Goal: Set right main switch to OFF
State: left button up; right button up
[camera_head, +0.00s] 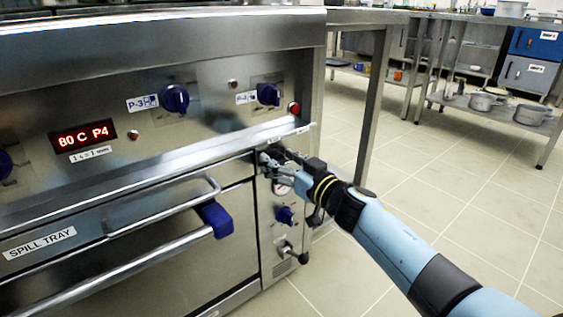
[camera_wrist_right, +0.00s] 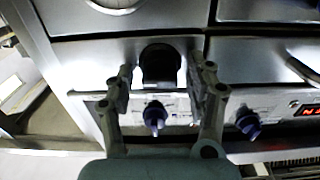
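My right gripper (camera_head: 274,158) reaches the narrow right-hand panel of the stove, just below its front ledge. In the right wrist view, its two fingers (camera_wrist_right: 162,78) stand apart on either side of a dark, rounded switch (camera_wrist_right: 160,64) on the steel panel. I take this for the right main switch. Gaps show beside it, and I see no clear contact. Its marking and setting cannot be read. In the head view the fingers largely hide it. My left gripper is not in view.
Blue knobs (camera_head: 174,98) and a red button (camera_head: 294,108) are on the sloped panel above. A blue knob (camera_head: 286,215) and a valve (camera_head: 287,249) sit below the gripper. A spill tray handle (camera_head: 150,258) juts out at left.

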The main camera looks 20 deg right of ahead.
jog(key=c, duration=1)
